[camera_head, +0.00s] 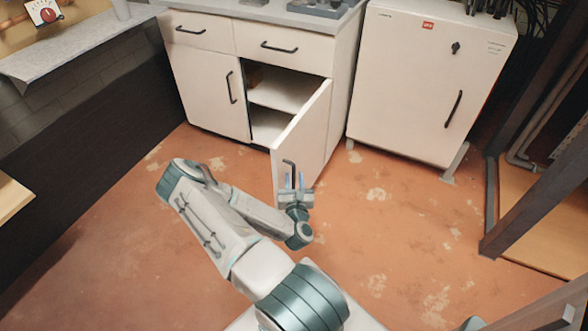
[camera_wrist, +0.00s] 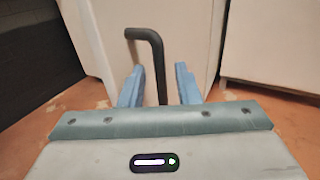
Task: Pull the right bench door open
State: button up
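The right bench door (camera_head: 305,140) is a white panel standing ajar, swung well out from the white bench cabinet (camera_head: 222,65). Its black bar handle (camera_head: 289,168) is near the free edge. My gripper (camera_head: 295,184) is at the lower part of the handle. In the wrist view the handle (camera_wrist: 157,60) runs down between my two blue fingers (camera_wrist: 160,88), with a gap on each side. The gripper is open around the handle. The handle's lower end is hidden behind the gripper body.
The left bench door (camera_head: 215,90) and the two drawers above are shut. Inside the bench a shelf (camera_head: 282,90) shows. A white cabinet (camera_head: 425,80) stands to the right. A dark frame post (camera_head: 490,205) stands further right. The floor (camera_head: 400,235) around is clear.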

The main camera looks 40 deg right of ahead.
jog(key=p+v, duration=0.2)
jog(key=v, duration=0.8)
jog(key=shift+p, duration=0.4)
